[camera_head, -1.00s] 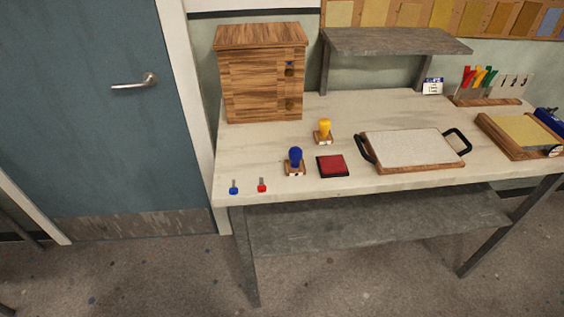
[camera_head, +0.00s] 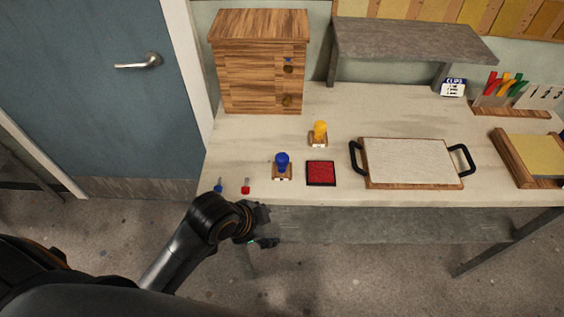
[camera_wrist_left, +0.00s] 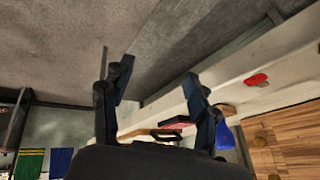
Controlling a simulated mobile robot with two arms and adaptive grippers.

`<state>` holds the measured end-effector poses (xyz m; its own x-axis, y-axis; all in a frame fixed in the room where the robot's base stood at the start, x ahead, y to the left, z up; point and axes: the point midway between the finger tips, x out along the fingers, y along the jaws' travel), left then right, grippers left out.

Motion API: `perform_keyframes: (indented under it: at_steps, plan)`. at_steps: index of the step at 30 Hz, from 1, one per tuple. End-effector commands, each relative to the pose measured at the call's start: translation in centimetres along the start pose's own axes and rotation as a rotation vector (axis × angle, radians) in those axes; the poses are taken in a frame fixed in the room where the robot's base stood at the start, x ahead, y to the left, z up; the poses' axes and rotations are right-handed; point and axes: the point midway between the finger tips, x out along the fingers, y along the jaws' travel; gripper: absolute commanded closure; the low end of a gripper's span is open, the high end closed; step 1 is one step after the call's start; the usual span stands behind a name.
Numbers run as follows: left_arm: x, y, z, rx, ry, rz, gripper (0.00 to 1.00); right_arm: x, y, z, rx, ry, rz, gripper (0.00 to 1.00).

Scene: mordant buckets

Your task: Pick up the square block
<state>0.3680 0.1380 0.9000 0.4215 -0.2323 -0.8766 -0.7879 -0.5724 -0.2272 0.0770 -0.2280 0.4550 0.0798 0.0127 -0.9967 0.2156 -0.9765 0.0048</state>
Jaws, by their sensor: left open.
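No thing is plainly marked as the square block. Two stamps with square wooden bases stand on the table: one with a blue knob (camera_head: 282,161) and one with a yellow knob (camera_head: 320,132) behind it. A flat square red pad (camera_head: 321,173) in a dark frame lies right of the blue stamp; it also shows in the left wrist view (camera_wrist_left: 176,121). My left gripper (camera_head: 265,226) is open and empty, in front of the table's near edge. Its spread fingers (camera_wrist_left: 158,78) show in the left wrist view. My right gripper is out of view.
A small blue item (camera_head: 218,187) and a red one (camera_head: 245,187) lie at the table's (camera_head: 240,150) front left. A wooden drawer cabinet (camera_head: 258,65) stands behind. A white-topped tray (camera_head: 410,160) with black handles lies right of the pad. A grey shelf (camera_head: 410,40) stands at the back.

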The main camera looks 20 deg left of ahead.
Motion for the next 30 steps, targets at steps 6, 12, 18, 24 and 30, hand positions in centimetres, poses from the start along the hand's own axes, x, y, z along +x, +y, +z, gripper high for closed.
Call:
perform_keyframes:
  at_steps: [6,12,18,24,30]
  plan:
    - [-1.3,-2.2,-5.1,0.504,0.087,0.003,0.41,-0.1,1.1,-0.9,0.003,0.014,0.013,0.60]
    - [-3.5,-4.8,-9.2,1.147,0.132,-0.011,0.41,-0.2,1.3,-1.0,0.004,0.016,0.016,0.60]
    - [-6.8,-8.5,-10.6,1.855,0.098,0.008,0.41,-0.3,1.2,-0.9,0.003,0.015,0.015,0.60]
    - [-10.2,-12.2,-10.0,2.367,0.046,0.078,0.41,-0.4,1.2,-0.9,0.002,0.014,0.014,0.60]
    - [-12.3,-14.1,-9.3,2.606,0.034,0.136,0.41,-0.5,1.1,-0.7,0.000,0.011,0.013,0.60]
